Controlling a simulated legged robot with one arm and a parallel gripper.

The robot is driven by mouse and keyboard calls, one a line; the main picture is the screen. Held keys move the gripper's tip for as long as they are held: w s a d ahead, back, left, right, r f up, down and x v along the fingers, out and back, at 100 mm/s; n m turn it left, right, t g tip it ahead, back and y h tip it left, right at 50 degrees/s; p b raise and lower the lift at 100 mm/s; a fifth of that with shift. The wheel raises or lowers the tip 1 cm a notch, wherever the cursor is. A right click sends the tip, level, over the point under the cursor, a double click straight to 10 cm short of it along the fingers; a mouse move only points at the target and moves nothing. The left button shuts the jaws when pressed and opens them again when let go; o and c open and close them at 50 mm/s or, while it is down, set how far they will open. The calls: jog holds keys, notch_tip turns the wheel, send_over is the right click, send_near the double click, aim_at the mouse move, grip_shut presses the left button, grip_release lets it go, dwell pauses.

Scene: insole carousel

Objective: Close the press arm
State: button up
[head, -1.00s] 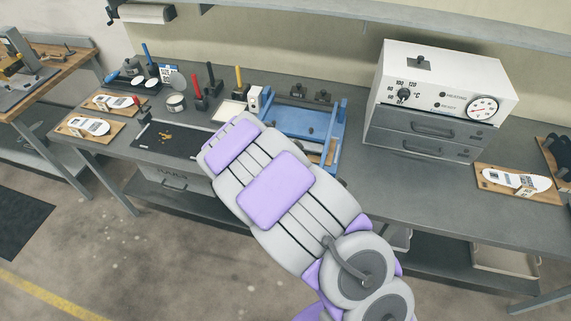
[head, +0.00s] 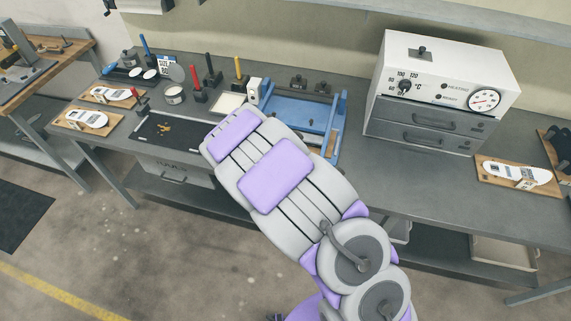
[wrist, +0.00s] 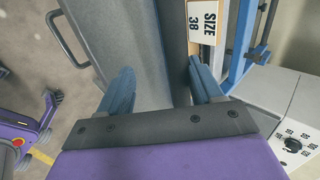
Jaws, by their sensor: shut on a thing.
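The blue press (head: 300,116) stands on the workbench, beyond my arm in the head view. Its raised blue frame shows at its right side; its near left part is hidden by my arm. In the wrist view, a blue upright part of the press (wrist: 240,42) and a wooden piece with a "SIZE 38" label (wrist: 207,22) show at upper right. My gripper (wrist: 162,88) has its two blue fingers spread around a thing at the bench's front edge. The held part, taken as the press arm, is not clear between the fingers. My gripper's fingers are hidden in the head view.
A white heater box (head: 443,85) with dial and drawers stands right of the press. A drawer front with handle (wrist: 85,40) lies left. Insole boards and tools stand on the left bench.

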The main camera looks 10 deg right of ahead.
dwell(0.6)
jog(key=shift+a+r, duration=0.1)
jog(key=shift+s+a+r, duration=0.1)
jog(key=shift+s+r, duration=0.1)
jog(key=shift+r, duration=0.05)
jog(key=p+v, duration=0.3)
jog(key=v, duration=1.3)
jog(key=shift+s+r+p, duration=0.15)
jog(key=shift+s+p, duration=0.05)
jog(key=shift+p, duration=0.15)
jog(key=shift+a, duration=0.1)
